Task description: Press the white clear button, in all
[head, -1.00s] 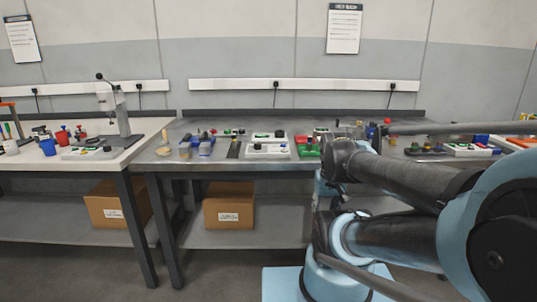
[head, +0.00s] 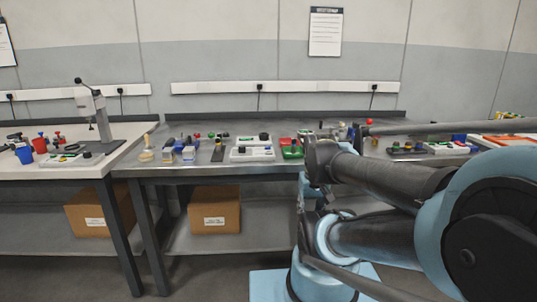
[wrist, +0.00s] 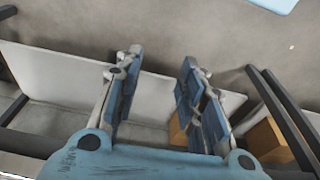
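No white clear button can be made out; the controls are too small to tell. A white control box (head: 252,155) with a green and dark part on top sits on the grey metal table (head: 228,170). Another white panel (head: 447,149) lies at the right, beyond my arm. A low white panel with a dark knob (head: 70,160) is on the left bench. In the wrist view my gripper (wrist: 162,58) is open and empty, its two blue-padded fingers apart above the floor and a lower shelf, away from any control.
A green-and-red tray (head: 292,151), blue-and-clear blocks (head: 188,153) and a dark upright pad (head: 218,152) share the table. A press (head: 92,115) stands on the left bench. Cardboard boxes (head: 214,208) sit on the lower shelf. My arm hides part of the table's right side.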

